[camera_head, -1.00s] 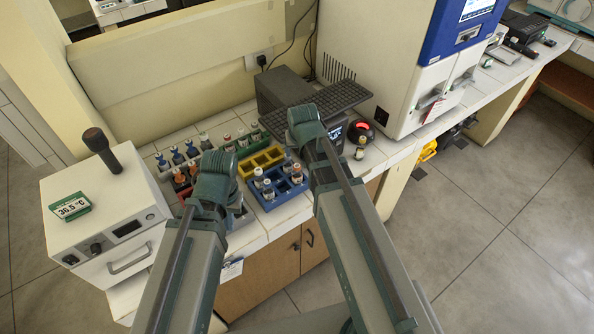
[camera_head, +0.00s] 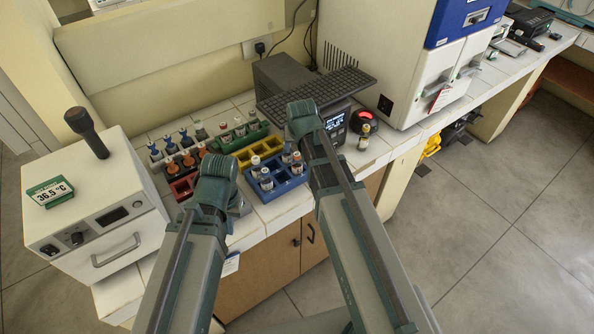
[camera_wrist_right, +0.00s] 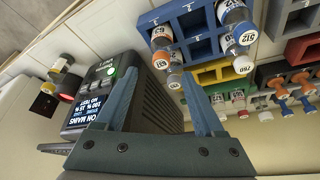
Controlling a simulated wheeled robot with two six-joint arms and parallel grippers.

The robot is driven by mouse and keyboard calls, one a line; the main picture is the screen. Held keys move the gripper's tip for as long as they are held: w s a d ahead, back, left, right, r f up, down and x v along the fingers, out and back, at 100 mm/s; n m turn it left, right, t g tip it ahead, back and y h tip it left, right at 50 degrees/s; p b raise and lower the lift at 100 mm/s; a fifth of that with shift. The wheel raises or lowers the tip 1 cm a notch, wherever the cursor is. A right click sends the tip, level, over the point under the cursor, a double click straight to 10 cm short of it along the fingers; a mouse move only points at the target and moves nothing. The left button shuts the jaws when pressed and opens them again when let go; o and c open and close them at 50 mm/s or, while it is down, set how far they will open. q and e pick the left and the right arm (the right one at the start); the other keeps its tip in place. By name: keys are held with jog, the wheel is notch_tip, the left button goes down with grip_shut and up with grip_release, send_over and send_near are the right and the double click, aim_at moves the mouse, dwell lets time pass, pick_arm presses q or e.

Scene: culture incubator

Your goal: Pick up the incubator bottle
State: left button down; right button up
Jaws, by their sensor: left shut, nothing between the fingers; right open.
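The white incubator (camera_head: 115,185), with a green 36.5 °C sign (camera_head: 50,191) on top, stands at the left end of the counter. Several small labelled bottles stand in a blue rack (camera_head: 290,184); one bottle (camera_head: 266,180) is at its front left. Which one is the incubator bottle I cannot tell.
Yellow (camera_head: 258,154), green (camera_head: 243,136) and red (camera_head: 183,186) racks stand behind and left. A lone bottle (camera_head: 364,137) stands near a red-lit device (camera_head: 365,121). A dark-handled object (camera_head: 86,132) stands on the incubator.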

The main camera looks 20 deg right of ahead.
aim_at(297, 154)
jog(key=b+x, duration=0.5)
jog(key=shift+w+a+f, duration=0.1)
jog(key=shift+f, duration=0.05)
grip_shut()
dwell(0.4)
